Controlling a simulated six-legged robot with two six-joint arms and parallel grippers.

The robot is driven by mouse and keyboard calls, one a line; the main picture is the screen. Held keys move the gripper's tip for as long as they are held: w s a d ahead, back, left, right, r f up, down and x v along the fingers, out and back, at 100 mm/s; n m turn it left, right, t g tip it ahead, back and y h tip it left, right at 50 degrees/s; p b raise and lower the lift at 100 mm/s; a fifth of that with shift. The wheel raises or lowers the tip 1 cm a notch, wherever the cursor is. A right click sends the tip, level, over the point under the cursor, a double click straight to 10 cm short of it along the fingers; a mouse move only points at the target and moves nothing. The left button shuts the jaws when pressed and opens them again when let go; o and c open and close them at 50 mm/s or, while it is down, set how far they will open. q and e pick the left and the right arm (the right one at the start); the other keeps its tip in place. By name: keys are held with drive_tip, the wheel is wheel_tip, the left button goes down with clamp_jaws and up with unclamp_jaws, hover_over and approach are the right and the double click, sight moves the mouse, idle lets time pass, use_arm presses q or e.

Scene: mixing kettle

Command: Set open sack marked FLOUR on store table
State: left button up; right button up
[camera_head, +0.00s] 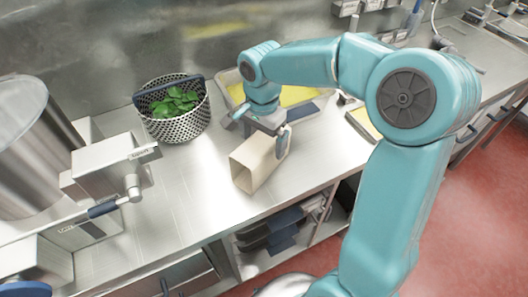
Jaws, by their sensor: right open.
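The sack (254,163), an open-mouthed tan paper bag, is on the steel store table (215,200), with its open mouth facing left toward the camera side. It looks tilted or lying over. No FLOUR marking can be read from here. My right gripper (267,130) is right at the sack's upper right end, with its fingers open around or beside that end. Whether the fingers touch the sack cannot be told. My left gripper is not in view.
A perforated basket (178,112) of green leaves stands behind left. A tray with yellow contents (296,96) lies behind my right gripper. A large steel kettle (25,140) and its housing stand at left. The table's front edge runs below the sack.

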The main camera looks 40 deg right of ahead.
wheel_tip(320, 180, down, 5)
drive_tip(key=shift+w+f, duration=0.15)
drive_tip(key=c, duration=1)
wheel_tip(320, 180, up, 20)
drive_tip(key=shift+r+p, duration=0.1)
drive_tip(key=shift+p, duration=0.8)
